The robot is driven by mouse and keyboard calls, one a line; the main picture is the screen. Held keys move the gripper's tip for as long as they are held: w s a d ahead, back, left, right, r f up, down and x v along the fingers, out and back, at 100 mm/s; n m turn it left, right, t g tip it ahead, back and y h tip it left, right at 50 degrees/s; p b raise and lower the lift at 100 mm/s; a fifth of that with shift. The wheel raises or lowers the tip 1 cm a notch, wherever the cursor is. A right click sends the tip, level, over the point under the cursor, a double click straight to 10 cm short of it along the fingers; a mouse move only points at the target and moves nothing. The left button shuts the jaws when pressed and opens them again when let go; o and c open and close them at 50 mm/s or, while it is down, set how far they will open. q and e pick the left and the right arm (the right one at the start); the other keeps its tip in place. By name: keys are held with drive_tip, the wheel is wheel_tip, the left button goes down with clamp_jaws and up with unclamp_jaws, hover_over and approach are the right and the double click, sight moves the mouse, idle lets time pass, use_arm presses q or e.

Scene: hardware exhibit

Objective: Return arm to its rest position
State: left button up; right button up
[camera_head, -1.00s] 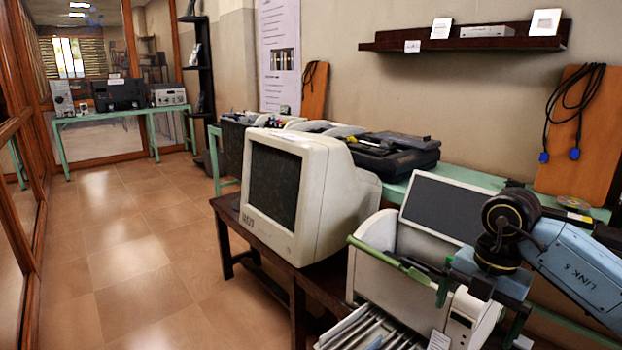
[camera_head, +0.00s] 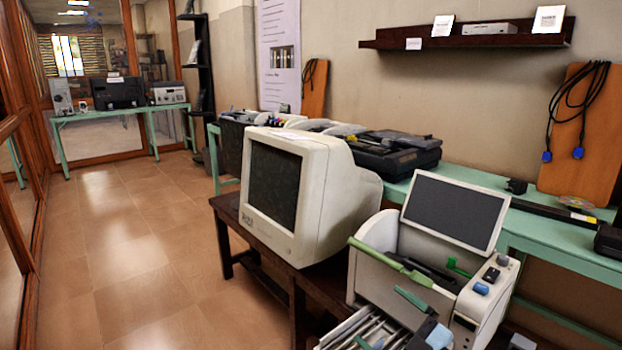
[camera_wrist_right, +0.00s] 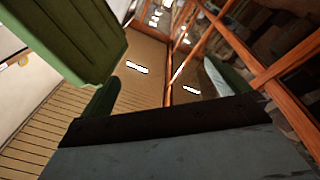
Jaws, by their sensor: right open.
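My right gripper (camera_head: 380,315) shows low in the head view, in front of the white machine (camera_head: 371,275) with the tilted grey screen. One green finger and the blue-grey body show over the tray of papers; part of the hand is cut off by the bottom edge. In the right wrist view the two green fingers (camera_wrist_right: 165,85) are wide apart with nothing between them. That view looks up at the ceiling. A large green block (camera_wrist_right: 65,40) shows close at its upper left. My left gripper is not in view.
A cream monitor (camera_head: 335,200) stands on the dark wooden table (camera_head: 272,255) left of the machine. A green bar (camera_head: 388,260) crosses the machine's front, close to the gripper. A green table (camera_head: 560,240) runs along the wall. The tiled floor (camera_head: 150,260) at left is clear.

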drive_tip(key=s+d+f+m+t+h, duration=0.1)
drive_tip(key=s+d+f+m+h, duration=0.1)
drive_tip(key=d+f+m+h, duration=0.75)
drive_tip(key=s+d+f+m+g+h, duration=0.15)
drive_tip(key=s+f+g, duration=0.25)
drive_tip(key=s+f, duration=0.5)
drive_tip(key=s+d+f+m+g+h, duration=0.1)
drive_tip(key=s+d+f+g+h, duration=0.25)
drive_tip(key=s+f, duration=0.55)
drive_tip(key=s+f+m+g+y, duration=0.1)
drive_tip(key=s+f+g, duration=0.6)
drive_tip(key=s, duration=0.4)
use_arm(q)
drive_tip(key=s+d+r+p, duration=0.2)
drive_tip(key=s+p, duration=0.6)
drive_tip(key=p, duration=0.4)
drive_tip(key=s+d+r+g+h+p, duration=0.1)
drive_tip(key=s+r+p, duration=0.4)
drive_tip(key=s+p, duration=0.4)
drive_tip(key=p, duration=0.2)
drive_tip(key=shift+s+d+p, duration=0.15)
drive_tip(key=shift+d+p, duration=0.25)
use_arm(e)
drive_tip(key=s+a+r, duration=0.2)
drive_tip(key=s, duration=0.7)
drive_tip(key=s+a+r+y, duration=0.1)
drive_tip(key=s+a+r, duration=0.1)
drive_tip(key=s, duration=0.7)
drive_tip(key=shift+r+g, duration=0.35)
drive_tip(key=shift+r, duration=0.35)
